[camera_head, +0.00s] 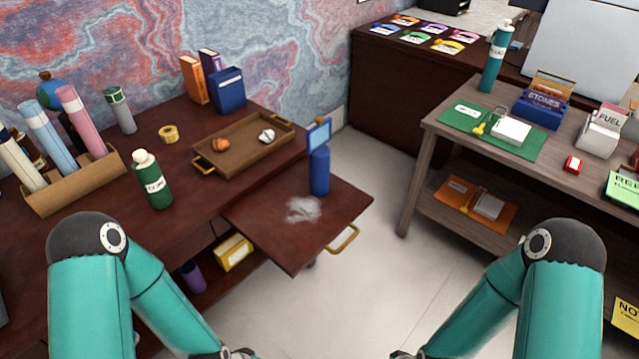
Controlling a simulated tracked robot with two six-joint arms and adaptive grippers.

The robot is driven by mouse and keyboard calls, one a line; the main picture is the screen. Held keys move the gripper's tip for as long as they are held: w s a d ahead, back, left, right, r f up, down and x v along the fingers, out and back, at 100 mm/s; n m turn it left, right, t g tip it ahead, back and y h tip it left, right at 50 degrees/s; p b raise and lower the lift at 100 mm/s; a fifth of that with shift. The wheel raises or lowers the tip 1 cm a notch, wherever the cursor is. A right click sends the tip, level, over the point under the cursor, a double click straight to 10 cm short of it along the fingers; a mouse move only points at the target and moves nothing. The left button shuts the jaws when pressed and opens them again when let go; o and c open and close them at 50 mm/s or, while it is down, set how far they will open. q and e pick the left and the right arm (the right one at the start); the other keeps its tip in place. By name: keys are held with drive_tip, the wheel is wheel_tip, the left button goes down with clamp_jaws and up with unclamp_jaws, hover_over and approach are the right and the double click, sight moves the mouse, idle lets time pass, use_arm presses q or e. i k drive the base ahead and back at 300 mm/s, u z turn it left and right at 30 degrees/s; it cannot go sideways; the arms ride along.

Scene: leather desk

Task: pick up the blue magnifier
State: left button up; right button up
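A blue object that looks like the blue magnifier (319,171) stands upright on the pulled-out leaf of the left desk, near its back edge. It has a thick blue body and a square blue frame with a pale pane on top. A whitish powdery patch (303,209) lies on the leaf to its left and in front. My two teal arms come in from the bottom left and bottom right, well short of the blue object. Their lower ends run off the bottom edge, and neither gripper shows.
A brown tray (205,172) with small items lies behind the leaf. A green bottle (153,183) and a tube holder (70,192) stand left. A gold handle (343,240) sticks out from the leaf. Open floor separates it from the right table (432,122).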

sight(318, 161)
drive_tip(key=z, duration=0.5)
drive_tip(key=i, duration=0.15)
drive_tip(key=u, duration=3)
drive_tip(key=k, duration=1.7)
drive_tip(key=z, duration=1.05)
drive_tip(key=i, duration=1)
drive_tip(key=u, duration=0.05)
